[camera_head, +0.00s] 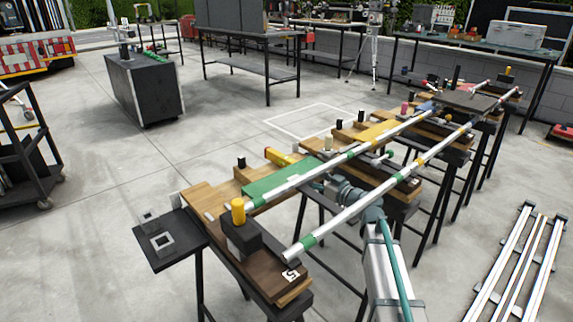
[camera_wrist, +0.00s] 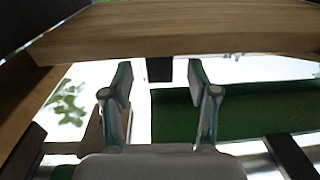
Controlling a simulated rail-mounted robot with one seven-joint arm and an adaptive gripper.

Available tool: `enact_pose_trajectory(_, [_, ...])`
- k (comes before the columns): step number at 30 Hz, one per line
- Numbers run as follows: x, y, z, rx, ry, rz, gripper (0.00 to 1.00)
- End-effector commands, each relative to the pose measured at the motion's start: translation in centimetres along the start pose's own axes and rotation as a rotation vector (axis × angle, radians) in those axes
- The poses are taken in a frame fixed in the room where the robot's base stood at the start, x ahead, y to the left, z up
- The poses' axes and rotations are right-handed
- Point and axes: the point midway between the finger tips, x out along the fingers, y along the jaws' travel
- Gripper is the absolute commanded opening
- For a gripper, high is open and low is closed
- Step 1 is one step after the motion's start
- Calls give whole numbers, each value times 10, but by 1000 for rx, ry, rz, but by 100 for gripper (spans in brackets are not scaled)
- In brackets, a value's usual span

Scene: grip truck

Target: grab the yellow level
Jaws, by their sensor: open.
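A yellow bar-like piece (camera_head: 279,157), which looks like the level, lies on the wooden work surface just behind the green plate (camera_head: 275,180) in the head view. I cannot make out a level in the wrist view. My gripper (camera_wrist: 159,75) is open, with two teal-grey fingers apart and nothing held. A small black block (camera_wrist: 160,69) shows beyond and between the fingertips. A green panel (camera_wrist: 235,110) lies to the right, behind the right finger. In the head view my arm reaches in under the front silver pipe, and the fingers are hidden or too small to tell.
Two long silver pipes (camera_head: 330,217) run over the wooden benches. A yellow cylinder (camera_head: 238,211) stands on the near black block. A wooden board (camera_wrist: 180,30) spans the top of the wrist view, close ahead. Open floor (camera_head: 190,165) lies to the left.

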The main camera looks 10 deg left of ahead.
Motion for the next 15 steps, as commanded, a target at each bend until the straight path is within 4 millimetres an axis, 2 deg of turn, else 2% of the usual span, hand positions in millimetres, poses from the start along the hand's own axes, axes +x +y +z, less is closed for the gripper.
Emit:
enact_pose_trajectory(9, [42, 1, 2, -1, 0, -1, 59])
enact_pose_trajectory(15, [45, 0, 1, 0, 0, 0, 59])
